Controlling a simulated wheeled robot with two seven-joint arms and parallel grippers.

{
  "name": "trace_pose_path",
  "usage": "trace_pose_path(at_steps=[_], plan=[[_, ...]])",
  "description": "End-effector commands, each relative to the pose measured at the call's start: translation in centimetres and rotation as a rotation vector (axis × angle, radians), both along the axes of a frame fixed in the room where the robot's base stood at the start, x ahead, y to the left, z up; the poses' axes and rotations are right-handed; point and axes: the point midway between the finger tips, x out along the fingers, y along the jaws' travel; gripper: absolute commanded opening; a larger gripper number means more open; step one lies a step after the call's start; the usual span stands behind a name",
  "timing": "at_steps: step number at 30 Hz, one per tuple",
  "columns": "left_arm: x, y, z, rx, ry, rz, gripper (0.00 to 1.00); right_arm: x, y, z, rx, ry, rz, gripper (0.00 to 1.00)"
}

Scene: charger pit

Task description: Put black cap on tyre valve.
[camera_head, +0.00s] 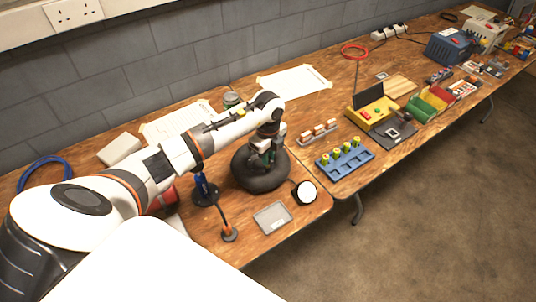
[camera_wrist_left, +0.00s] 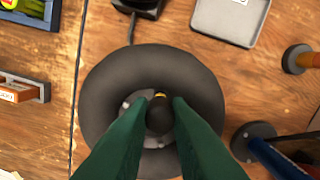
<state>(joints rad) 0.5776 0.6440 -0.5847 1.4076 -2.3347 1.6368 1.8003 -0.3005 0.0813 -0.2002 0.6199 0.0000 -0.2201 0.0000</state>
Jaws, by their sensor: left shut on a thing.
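The black tyre (camera_head: 246,181) lies flat on the wooden bench in the head view. It also shows in the wrist view (camera_wrist_left: 103,85), with a grey metallic hub part in its opening. My left gripper (camera_head: 267,157) points down over the tyre. In the wrist view its green fingers (camera_wrist_left: 160,118) are shut on the rounded black cap (camera_wrist_left: 159,115), above the tyre's opening. A small gold-yellow spot (camera_wrist_left: 160,95), perhaps the valve, shows at the cap's far edge. Whether the cap touches the valve I cannot tell. My right gripper is not in view.
A round white-faced gauge (camera_head: 307,192), a grey tray (camera_head: 272,217) and a blue stand (camera_head: 205,190) are near the tyre. A blue rack (camera_head: 345,163) and small orange blocks (camera_head: 319,131) stand to the right. Papers (camera_head: 296,82) lie behind.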

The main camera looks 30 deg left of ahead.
Motion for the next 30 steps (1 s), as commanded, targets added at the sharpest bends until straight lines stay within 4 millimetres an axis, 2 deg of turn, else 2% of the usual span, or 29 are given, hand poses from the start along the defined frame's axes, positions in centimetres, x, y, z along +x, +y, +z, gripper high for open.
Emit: trace_pose_path(at_steps=[26,27,30], plan=[[0.0,0.0,-2.0,0.0,0.001,0.0,0.0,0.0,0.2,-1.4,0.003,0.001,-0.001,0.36],[0.0,0.0,-2.0,0.0,0.001,0.0,0.19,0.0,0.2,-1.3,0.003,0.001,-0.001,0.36],[0.0,0.0,-1.9,0.0,0.001,0.0,0.35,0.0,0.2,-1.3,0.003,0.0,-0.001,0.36]])
